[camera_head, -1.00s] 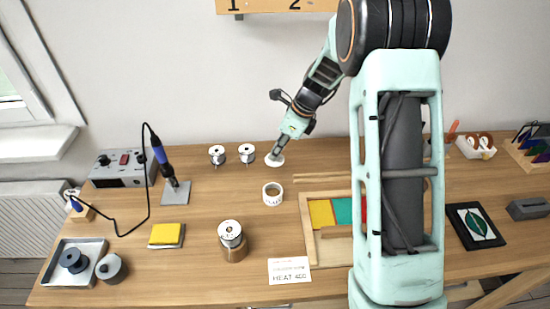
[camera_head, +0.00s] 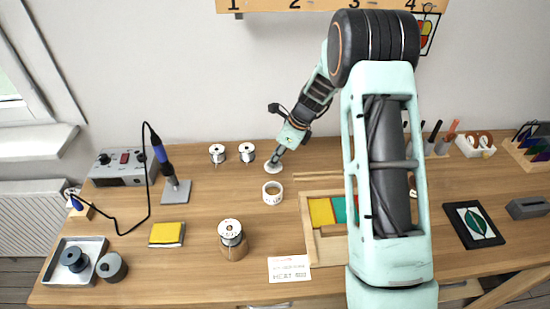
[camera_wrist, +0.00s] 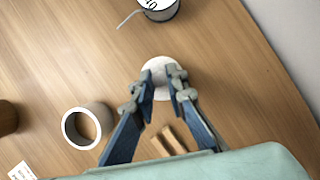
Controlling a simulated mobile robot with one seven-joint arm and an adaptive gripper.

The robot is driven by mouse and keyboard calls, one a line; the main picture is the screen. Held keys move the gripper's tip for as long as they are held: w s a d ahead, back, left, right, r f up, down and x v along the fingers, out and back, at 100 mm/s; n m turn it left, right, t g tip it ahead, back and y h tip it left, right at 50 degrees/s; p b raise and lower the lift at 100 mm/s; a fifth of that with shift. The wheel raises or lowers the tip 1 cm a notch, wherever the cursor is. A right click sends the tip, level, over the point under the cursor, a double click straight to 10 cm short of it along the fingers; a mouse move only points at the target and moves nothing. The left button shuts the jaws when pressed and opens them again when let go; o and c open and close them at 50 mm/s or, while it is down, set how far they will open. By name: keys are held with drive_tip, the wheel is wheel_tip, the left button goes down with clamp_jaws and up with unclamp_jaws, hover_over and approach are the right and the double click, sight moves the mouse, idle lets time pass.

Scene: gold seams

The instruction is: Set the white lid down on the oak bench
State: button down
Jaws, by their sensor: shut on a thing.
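The white lid (camera_head: 273,168) is a small pale disc at the back middle of the oak bench (camera_head: 205,205). My gripper (camera_head: 277,158) is above it, pointing down, shut on it. In the wrist view the lid (camera_wrist: 158,66) shows between and beyond the two blue-grey fingertips (camera_wrist: 163,82), which cover part of it. The lid is at or very close to the bench top; I cannot tell whether it touches.
A white ring-shaped roll (camera_head: 272,193) stands in front of the lid. Two wire spools (camera_head: 246,152) are to its left, and thin wooden strips (camera_head: 318,176) lie to its right. A tray with coloured sheets (camera_head: 306,222) is front right.

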drive_tip(key=c, duration=1.9)
unclamp_jaws()
drive_tip(key=shift+r, duration=0.25)
drive_tip(key=v, duration=1.2)
